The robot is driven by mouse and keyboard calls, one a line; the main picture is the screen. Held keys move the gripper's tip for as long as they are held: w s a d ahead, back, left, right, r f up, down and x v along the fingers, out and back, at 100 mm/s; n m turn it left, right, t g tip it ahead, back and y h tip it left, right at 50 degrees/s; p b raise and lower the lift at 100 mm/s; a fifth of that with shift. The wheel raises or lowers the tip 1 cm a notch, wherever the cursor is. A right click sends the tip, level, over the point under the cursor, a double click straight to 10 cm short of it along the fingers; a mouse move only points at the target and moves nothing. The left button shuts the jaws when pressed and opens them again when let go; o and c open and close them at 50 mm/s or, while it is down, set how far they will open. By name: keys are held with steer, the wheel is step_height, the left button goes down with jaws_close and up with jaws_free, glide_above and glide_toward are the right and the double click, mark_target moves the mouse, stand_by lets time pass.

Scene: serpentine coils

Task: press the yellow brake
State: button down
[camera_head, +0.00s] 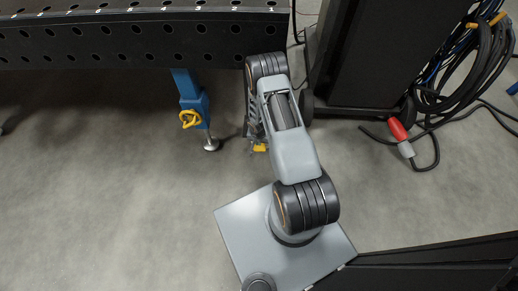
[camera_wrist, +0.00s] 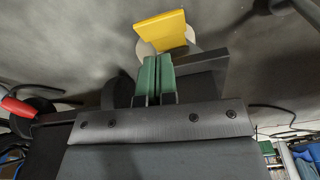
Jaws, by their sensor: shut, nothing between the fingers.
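The yellow brake (camera_wrist: 162,32) is a flat, tilted yellow plate at the top middle of the wrist view, with a pale round part behind it. My gripper (camera_wrist: 158,58) has green finger pads that are shut together with nothing between them. Its fingertips point at the lower edge of the yellow plate and lie very close to it. I cannot tell whether they touch. In the head view, a small yellow piece (camera_head: 260,148) shows beside my arm and may be the same brake. My fingertips are not clear there.
A black cabinet (camera_head: 375,55) on casters stands right of my arm. Cables and a red plug (camera_head: 397,129) lie farther right. The floor at left is clear.

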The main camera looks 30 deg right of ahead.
mark_target(258, 151)
steer(key=shift+w+d+f+b, duration=0.15)
steer(key=shift+f+b, duration=0.6)
steer(key=shift+f, duration=1)
steer(key=shift+w+f+b, duration=0.15)
steer(key=shift+f+b, duration=0.55)
steer(key=shift+f, duration=1)
step_height(258, 151, down, 4)
steer(key=b, duration=0.4)
steer(key=shift+r, duration=0.25)
steer(key=b, duration=0.2)
steer(key=shift+s+a+f+b, duration=0.2)
steer(key=shift+s+a+b, duration=0.1)
steer(key=shift+b, duration=0.05)
steer(key=s+b, duration=0.1)
steer(key=a+r+b, duration=0.1)
steer(key=b, duration=0.1)
steer(key=shift+s+a+r, duration=0.1)
steer(key=shift+s+r, duration=0.1)
steer(key=shift+s, duration=0.2)
